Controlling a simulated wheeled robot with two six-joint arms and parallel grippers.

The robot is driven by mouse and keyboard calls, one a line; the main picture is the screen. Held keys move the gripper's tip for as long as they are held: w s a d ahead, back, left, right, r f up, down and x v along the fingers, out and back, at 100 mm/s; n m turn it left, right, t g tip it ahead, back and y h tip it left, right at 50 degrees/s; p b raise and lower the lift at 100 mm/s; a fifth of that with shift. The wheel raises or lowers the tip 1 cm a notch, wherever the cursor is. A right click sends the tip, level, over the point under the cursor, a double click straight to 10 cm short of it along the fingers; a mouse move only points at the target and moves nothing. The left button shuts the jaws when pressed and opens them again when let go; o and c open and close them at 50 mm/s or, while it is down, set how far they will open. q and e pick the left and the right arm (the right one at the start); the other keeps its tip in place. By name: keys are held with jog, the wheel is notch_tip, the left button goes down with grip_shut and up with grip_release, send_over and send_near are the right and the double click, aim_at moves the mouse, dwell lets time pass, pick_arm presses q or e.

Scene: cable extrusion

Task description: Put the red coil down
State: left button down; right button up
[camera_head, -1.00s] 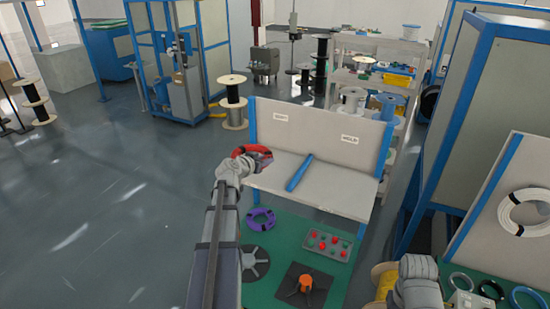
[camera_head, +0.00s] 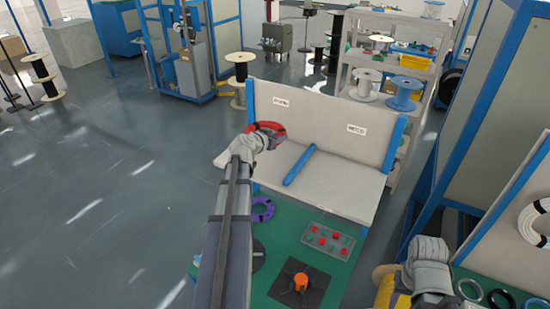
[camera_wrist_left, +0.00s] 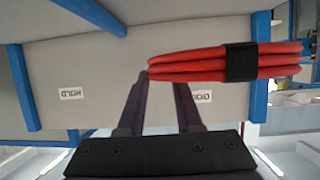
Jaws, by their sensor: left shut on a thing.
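The red coil (camera_head: 270,128) is over the left end of the pale bench top (camera_head: 335,187), close to the back panel. My left gripper (camera_head: 266,138) is shut on it. The wrist view shows the coil (camera_wrist_left: 200,65) as several red strands bound by a black band, at the tips of my left gripper's fingers (camera_wrist_left: 162,78). I cannot tell whether the coil touches the bench. A blue bar (camera_head: 300,165) lies on the bench top to the right of the coil. The grey right arm is at the lower right; its fingers cannot be made out.
The upright back panel (camera_head: 320,116) carries two white labels. Below in front, a green surface holds a purple coil (camera_head: 263,209), a button tray (camera_head: 328,241) and an orange-centred reel (camera_head: 300,284). A yellow spool (camera_head: 384,287) stands at the lower right. The bench right of the blue bar is clear.

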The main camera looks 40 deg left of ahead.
pick_arm(q)
jog(key=b, duration=0.4)
send_over(278, 161)
notch_tip(278, 161, down, 5)
jog(key=shift+s+r, duration=0.15)
notch_tip(278, 161, down, 4)
jog(key=b, duration=0.3)
jog(key=shift+r, duration=0.15)
jog(key=c, duration=0.6)
grip_release()
jog(key=p+v, duration=0.4)
jog(key=v, duration=0.8)
